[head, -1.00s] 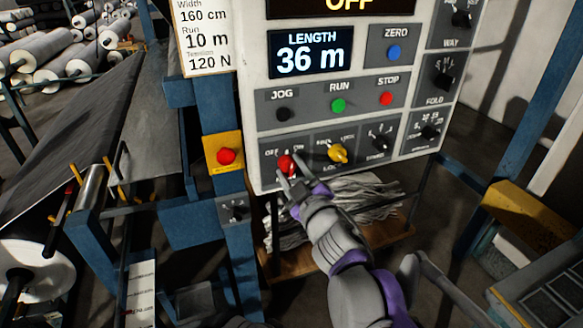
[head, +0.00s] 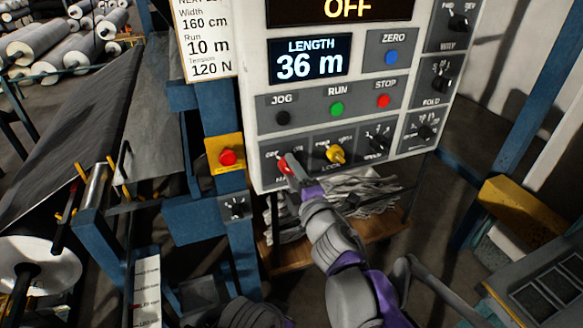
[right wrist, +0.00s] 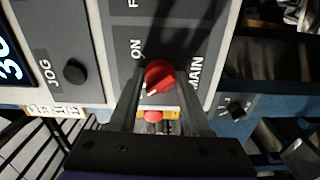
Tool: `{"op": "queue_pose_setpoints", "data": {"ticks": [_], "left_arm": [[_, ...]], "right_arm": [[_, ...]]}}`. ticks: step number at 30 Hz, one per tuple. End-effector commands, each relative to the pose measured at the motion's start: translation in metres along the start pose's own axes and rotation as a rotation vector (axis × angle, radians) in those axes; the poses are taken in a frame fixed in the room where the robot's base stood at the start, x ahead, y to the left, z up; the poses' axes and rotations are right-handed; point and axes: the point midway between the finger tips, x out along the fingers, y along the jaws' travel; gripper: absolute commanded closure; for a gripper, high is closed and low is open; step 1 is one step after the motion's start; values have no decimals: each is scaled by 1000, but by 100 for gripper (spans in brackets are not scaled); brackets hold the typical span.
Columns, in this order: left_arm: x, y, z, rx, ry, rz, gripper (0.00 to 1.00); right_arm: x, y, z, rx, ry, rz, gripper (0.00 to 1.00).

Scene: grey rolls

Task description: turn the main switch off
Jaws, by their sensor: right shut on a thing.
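The main switch is a red knob (head: 284,168) at the lower left of the white control panel (head: 258,110). It also shows in the right wrist view (right wrist: 160,75), between the words ON and MAIN. Its white mark points down and left in that view, away from ON. My right gripper (head: 291,167) is shut on the knob, with a finger on either side in the right wrist view (right wrist: 160,98). The fingers partly cover the knob and its label in the head view. The panel's top display (head: 345,10) reads OFF. My left gripper is not in view.
A yellow knob (head: 336,155) and black selectors sit right of the main switch. JOG, RUN (head: 337,109) and STOP buttons are above. A red button on a yellow plate (head: 228,157) is to the left. A shelf with grey cloth (head: 355,195) is below the panel.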

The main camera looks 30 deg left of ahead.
Motion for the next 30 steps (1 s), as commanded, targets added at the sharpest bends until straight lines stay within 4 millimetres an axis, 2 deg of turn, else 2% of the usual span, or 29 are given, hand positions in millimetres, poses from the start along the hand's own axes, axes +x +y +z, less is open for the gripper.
{"op": "queue_pose_setpoints", "data": {"ticks": [9,21,22,26,27,30], "left_arm": [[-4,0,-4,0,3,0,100],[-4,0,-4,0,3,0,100],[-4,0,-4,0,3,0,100],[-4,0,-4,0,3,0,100],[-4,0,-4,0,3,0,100],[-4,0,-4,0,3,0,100]], "right_arm": [[0,0,1,-69,-2,-1,100],[0,0,0,-74,-1,-1,100],[0,0,0,-74,-1,-1,48],[0,0,0,-73,-1,0,25],[0,0,0,-73,-1,0,22],[0,0,0,-72,-1,0,22]]}}
